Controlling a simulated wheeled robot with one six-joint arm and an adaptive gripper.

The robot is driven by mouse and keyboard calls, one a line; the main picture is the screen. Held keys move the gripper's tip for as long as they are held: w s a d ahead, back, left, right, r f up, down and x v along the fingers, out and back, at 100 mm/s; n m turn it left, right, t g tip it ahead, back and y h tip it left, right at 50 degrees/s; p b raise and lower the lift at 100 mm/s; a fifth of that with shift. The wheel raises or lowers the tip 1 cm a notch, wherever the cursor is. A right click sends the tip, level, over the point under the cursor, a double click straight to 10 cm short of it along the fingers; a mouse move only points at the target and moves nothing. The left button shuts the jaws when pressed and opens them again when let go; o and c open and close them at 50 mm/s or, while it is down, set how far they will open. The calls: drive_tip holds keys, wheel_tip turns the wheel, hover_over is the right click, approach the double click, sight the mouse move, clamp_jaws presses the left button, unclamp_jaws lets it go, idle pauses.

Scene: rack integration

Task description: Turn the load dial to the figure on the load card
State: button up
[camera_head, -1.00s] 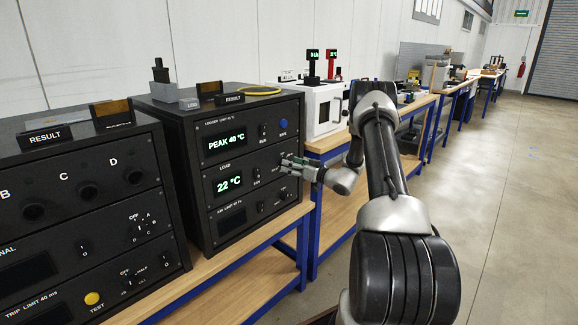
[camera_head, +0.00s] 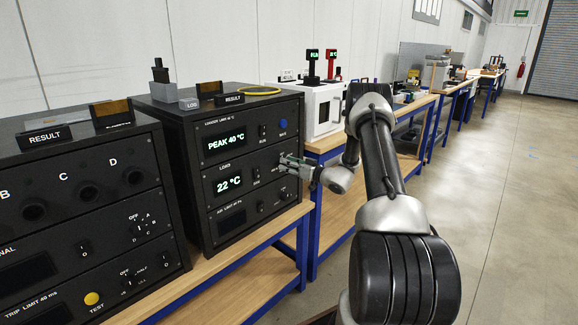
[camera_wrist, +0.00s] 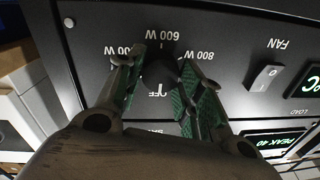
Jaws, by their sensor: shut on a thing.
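My gripper (camera_wrist: 165,78) has its green-padded fingers shut on the load dial (camera_wrist: 158,72), a dark round knob, in the wrist view. Around the dial are the marks OFF, 600 W, 800 W and one partly covered by a finger. The LOAD display (camera_head: 228,183) reads 22 °C. I cannot make out a load card with a readable figure.
A FAN rocker switch (camera_wrist: 266,77) sits beside the dial. A second black unit (camera_head: 80,220) stands at the left. Open floor (camera_head: 510,200) lies to the right.

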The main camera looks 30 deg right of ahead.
drive_tip(key=n+h, duration=0.1)
drive_tip(key=n, duration=1)
drive_tip(key=n+h, duration=0.1)
drive_tip(key=n, duration=1.1)
drive_tip(key=shift+s+a+f, duration=0.15)
drive_tip(key=shift+a, duration=0.05)
idle(2.2)
idle(0.5)
drive_tip(key=o, duration=1)
